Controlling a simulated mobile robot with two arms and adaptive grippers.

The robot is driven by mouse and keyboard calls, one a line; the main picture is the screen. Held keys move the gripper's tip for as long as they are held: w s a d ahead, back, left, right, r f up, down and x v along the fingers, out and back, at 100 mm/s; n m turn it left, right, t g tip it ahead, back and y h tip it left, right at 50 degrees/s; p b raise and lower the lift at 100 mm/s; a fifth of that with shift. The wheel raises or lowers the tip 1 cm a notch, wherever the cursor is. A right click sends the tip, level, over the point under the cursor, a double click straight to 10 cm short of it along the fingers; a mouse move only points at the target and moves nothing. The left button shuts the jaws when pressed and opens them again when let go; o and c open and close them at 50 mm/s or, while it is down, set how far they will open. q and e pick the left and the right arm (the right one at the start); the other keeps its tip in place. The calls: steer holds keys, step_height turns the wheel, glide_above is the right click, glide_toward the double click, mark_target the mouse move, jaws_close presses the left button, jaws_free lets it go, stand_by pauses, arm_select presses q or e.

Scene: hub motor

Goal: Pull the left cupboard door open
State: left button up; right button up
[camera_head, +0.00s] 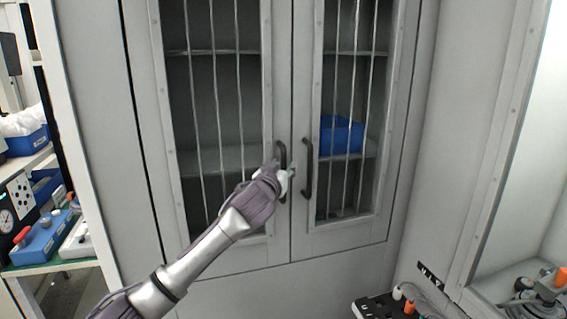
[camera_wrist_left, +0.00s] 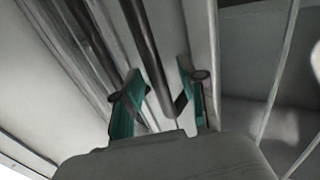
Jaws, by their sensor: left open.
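The left cupboard door (camera_head: 283,60) is grey with a barred window and looks shut, level with the right door. Its dark upright handle (camera_head: 282,152) is near the door's right edge, partly hidden by my left gripper (camera_head: 280,176). In the left wrist view my left gripper (camera_wrist_left: 160,88) has its teal fingers apart. The dark handle bar (camera_wrist_left: 147,50) runs between them, and I see a gap on each side. My right gripper is not in view.
The right cupboard door (camera_head: 301,80) has its own dark handle (camera_head: 308,168) close by. A blue bin (camera_head: 340,135) sits on a shelf inside. A workbench with blue boxes (camera_head: 40,238) stands at the left. A black power strip (camera_head: 378,307) is at the lower right.

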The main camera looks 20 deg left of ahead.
arm_select(q)
steer(key=shift+w, duration=0.25)
jaws_close()
stand_by(0.3)
